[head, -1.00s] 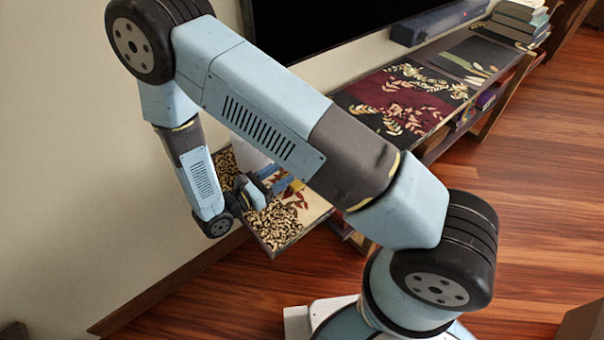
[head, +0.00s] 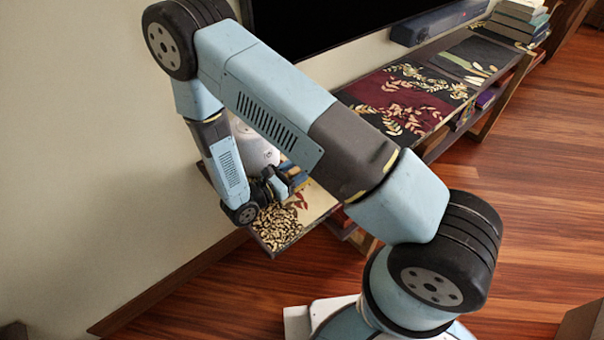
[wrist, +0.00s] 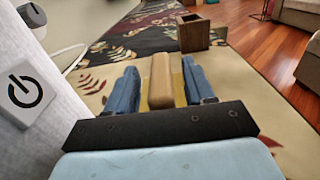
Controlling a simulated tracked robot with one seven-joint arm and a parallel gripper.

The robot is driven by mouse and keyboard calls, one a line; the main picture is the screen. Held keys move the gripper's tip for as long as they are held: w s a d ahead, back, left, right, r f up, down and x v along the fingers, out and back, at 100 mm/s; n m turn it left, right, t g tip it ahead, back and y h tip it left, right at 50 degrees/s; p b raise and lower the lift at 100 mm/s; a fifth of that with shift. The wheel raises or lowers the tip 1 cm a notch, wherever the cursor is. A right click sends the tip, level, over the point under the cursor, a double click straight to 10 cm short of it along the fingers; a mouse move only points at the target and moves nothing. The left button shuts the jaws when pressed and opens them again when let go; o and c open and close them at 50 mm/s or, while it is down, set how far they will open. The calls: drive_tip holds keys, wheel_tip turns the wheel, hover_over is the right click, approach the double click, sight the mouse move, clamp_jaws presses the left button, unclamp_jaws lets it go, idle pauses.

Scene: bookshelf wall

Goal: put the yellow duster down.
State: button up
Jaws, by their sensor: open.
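The yellow duster shows in the wrist view as a tan, rounded handle-like piece (wrist: 161,82) with yellow beside and behind it, standing between my finger pads. My gripper (wrist: 160,88) is open, with one blue finger on each side of it and a narrow gap. In the head view my gripper (head: 288,183) is low over the near end of the patterned shelf (head: 281,236). The duster cannot be made out there behind my arm. Whether it bears on the shelf surface is hard to tell.
A white device with a power symbol (wrist: 22,92) is close on the left in the wrist view. A small brown open box (wrist: 193,33) stands ahead on the shelf. A dark screen (head: 320,25) and a soundbar (head: 438,22) are behind; books (head: 520,18) are far right.

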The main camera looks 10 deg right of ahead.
drive_tip(key=shift+c, duration=0.3)
clamp_jaws()
idle(0.4)
